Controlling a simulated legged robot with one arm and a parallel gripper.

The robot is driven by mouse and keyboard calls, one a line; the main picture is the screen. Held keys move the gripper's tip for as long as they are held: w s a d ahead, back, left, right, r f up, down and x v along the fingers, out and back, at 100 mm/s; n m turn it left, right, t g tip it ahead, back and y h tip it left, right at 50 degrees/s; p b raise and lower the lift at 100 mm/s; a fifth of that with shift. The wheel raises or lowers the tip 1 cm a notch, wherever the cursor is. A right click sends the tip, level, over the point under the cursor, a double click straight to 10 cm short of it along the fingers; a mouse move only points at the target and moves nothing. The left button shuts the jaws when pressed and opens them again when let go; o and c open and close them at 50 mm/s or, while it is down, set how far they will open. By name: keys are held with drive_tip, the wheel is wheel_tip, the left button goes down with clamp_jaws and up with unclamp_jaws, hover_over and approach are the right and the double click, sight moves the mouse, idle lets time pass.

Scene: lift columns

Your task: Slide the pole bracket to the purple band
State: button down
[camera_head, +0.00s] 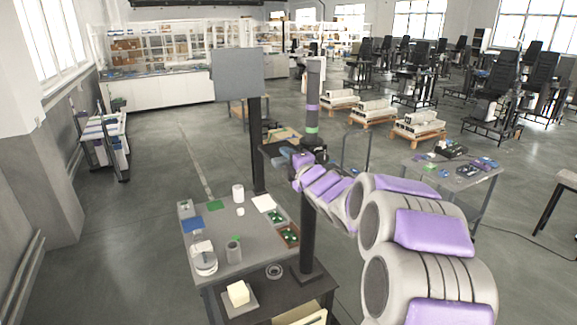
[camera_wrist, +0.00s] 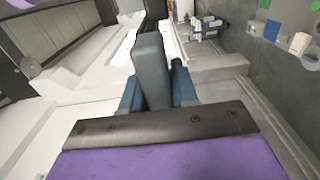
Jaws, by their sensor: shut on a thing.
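A dark upright pole (camera_head: 308,225) stands at the front right of the grey table. The purple band (camera_head: 312,107) is near its upper part, with a green band (camera_head: 312,129) below it. The dark pole bracket (camera_head: 315,144) is around the pole just under the green band, apart from the purple band. My gripper (camera_head: 287,155) is beside the bracket, left of the pole. In the wrist view my gripper (camera_wrist: 155,90) has its blue fingers shut on a grey bar (camera_wrist: 150,65), which appears to be the bracket's handle. The bands are not identifiable in the wrist view.
A second dark post with a grey panel (camera_head: 238,75) stands left of the pole. The grey table (camera_head: 215,225) holds cups, green parts and trays. A side table (camera_head: 470,175) with parts is at the right. Open floor lies left of the table.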

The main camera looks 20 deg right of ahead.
wheel_tip(320, 180, up, 11)
drive_tip(key=p, duration=0.5)
drive_tip(key=c, duration=1)
unclamp_jaws()
drive_tip(key=shift+a+f, duration=0.1)
drive_tip(key=shift+a, duration=0.05)
drive_tip(key=shift+o, duration=0.2)
drive_tip(key=shift+s, duration=0.1)
drive_tip(key=s+b, duration=0.1)
drive_tip(key=s, duration=1.6)
drive_tip(key=shift+d+b, duration=0.3)
drive_tip(key=shift+d, duration=0.05)
